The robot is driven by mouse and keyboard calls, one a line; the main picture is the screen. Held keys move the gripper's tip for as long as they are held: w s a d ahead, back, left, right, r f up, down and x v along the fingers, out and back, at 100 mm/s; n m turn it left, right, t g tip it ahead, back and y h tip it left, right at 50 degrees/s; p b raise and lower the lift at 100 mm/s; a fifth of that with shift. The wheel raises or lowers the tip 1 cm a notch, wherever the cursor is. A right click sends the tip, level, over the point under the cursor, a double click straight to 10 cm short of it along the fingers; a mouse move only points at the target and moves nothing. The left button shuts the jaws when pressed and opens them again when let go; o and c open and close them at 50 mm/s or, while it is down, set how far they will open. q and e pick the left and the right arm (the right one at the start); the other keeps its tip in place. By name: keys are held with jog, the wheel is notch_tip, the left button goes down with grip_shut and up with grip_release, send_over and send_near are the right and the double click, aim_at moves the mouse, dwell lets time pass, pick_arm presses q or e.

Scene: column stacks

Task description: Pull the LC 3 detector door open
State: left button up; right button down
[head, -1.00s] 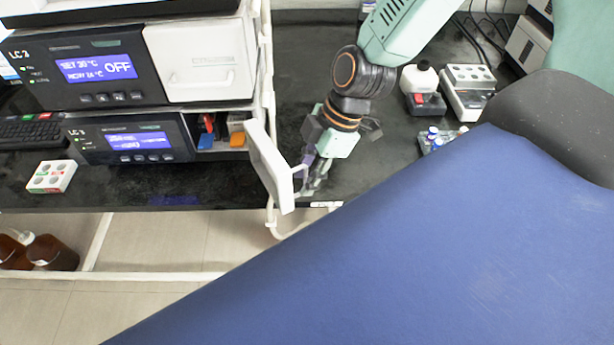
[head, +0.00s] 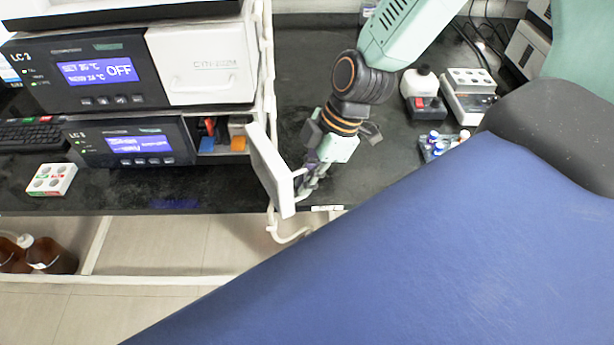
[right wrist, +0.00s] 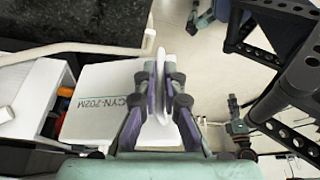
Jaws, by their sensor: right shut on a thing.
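The LC 3 detector (head: 130,143) is the lower black unit with a lit display in the head view. Its white door (head: 268,172) stands swung wide open at the unit's right side, showing the compartment (head: 222,138). My right gripper (head: 307,183) is at the door's outer face, by its white handle (head: 299,180). In the right wrist view the gripper fingers (right wrist: 160,95) are shut on the white handle (right wrist: 161,62). My left gripper is not in view.
A white-fronted LC 3 unit (head: 200,65) sits directly above the detector. A white frame post (head: 268,60) stands beside the stack.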

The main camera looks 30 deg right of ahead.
jog(key=shift+d, duration=0.1)
dwell(0.3)
jog(key=d, duration=0.1)
jog(key=w+d+n+p, duration=0.1)
jog(key=d, duration=0.1)
jog(key=shift+d, duration=0.1)
jog(key=c, duration=1.5)
grip_release()
jog(key=shift+w, duration=0.1)
jog(key=shift+o, duration=0.2)
jog(key=shift+g, duration=0.3)
